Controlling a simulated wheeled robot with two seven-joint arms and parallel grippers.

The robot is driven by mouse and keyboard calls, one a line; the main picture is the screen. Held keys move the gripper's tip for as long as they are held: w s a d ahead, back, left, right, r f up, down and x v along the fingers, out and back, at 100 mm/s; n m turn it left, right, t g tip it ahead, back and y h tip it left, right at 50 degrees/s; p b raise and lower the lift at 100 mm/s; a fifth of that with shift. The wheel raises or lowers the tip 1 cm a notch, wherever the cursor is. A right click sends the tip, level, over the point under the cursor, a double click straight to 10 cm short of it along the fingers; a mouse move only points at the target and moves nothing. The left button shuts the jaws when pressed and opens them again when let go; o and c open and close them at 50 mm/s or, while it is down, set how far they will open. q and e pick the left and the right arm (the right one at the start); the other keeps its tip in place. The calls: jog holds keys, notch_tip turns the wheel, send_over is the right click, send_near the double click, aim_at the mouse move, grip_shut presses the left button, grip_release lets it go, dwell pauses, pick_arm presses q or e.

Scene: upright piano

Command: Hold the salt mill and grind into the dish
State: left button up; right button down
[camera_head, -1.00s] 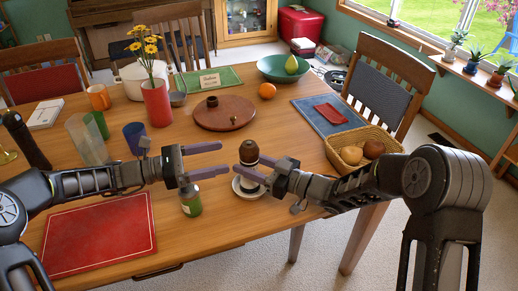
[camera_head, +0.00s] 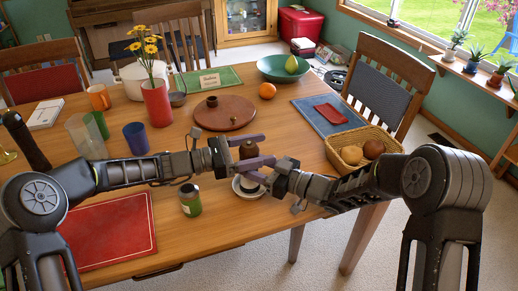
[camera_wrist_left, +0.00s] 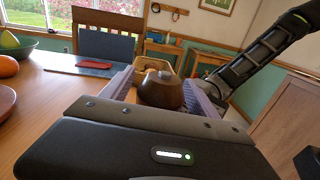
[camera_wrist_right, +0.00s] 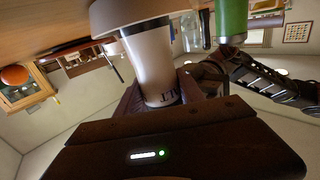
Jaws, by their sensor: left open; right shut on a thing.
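The salt mill (camera_head: 248,150) stands upright with its brown top showing in the head view. My right gripper (camera_head: 248,177) is shut on its body. The right wrist view, upside down, shows the pale lettered body (camera_wrist_right: 155,70) with a dark band near its lower end. My left gripper (camera_head: 266,150) is open with its fingers on either side of the brown top; the left wrist view shows this top (camera_wrist_left: 162,90) between the fingers. Whether they touch it I cannot tell. The white dish (camera_head: 236,190) is below the mill, partly hidden by my right gripper.
A green jar (camera_head: 190,199) stands left of the dish, below my left forearm. A wicker basket (camera_head: 345,165) with round items is right, beside my right arm. A round wooden board (camera_head: 224,116) lies behind, and a red mat (camera_head: 110,230) at front left.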

pick_arm(q)
jog(key=shift+c, duration=0.4)
jog(key=c, duration=1.3)
jog(key=shift+s+m+g, duration=0.2)
jog(key=shift+m+g, duration=0.65)
jog(key=shift+g, duration=0.45)
jog(key=shift+s+m+g, duration=0.2)
jog(key=shift+m+g, duration=0.6)
jog(key=shift+g, duration=0.5)
jog(key=shift+s+m+g, duration=0.2)
jog(key=shift+m+g, duration=0.65)
jog(key=shift+g, duration=0.45)
jog(key=o, duration=1.4)
jog(key=shift+r, duration=0.15)
